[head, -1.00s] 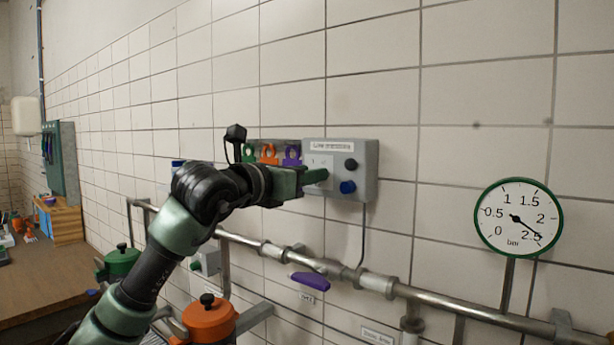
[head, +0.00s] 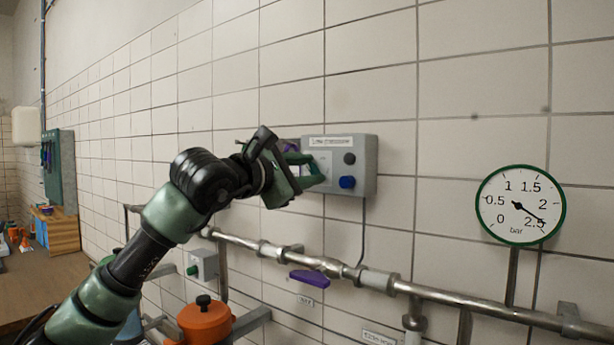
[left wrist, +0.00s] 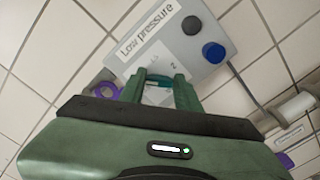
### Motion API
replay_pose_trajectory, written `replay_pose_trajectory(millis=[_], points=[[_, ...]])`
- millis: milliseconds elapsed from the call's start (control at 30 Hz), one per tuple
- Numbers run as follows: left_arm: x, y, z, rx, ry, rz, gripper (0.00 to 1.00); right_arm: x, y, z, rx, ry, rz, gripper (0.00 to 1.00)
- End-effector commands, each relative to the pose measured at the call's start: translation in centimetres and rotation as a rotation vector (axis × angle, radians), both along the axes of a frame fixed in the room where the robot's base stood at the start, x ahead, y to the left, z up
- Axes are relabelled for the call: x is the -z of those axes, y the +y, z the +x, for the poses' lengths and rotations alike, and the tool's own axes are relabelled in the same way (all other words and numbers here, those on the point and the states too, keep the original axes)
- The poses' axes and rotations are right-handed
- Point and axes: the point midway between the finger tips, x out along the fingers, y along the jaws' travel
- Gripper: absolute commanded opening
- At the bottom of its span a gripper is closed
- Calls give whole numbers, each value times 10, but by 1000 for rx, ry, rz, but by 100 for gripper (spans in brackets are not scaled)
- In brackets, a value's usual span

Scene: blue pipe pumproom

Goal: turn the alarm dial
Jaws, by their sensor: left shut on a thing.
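The grey alarm box (head: 366,170), labelled "Low pressure", is fixed to the tiled wall. It also shows tilted in the left wrist view (left wrist: 185,45). It carries a black knob (head: 349,158) and a blue button (head: 347,182) on its right side. The pale scale plate is on its left side, with a "2" readable in the left wrist view. My left gripper (head: 317,172) is at that plate, its fingers shut around the small dial (left wrist: 157,88). The fingers hide most of the dial, so its pointer position cannot be read. My right gripper is out of view.
A pipe with a purple lever (head: 310,279) runs below the box. A round gauge (head: 521,205) hangs at the right. An orange pot-like part (head: 205,322) stands low at the left. A purple hook (left wrist: 106,90) is beside the box. The wall above is clear.

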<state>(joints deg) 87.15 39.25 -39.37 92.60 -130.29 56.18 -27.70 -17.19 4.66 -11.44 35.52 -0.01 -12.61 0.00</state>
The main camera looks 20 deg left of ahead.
Motion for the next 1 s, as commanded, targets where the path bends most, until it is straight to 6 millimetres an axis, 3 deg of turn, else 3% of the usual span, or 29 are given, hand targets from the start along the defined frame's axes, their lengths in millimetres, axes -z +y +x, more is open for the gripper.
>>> replay_pose_trajectory(millis=[1000], points=[[5, -1, -1, 3, -329, 909, 0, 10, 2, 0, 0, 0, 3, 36]])
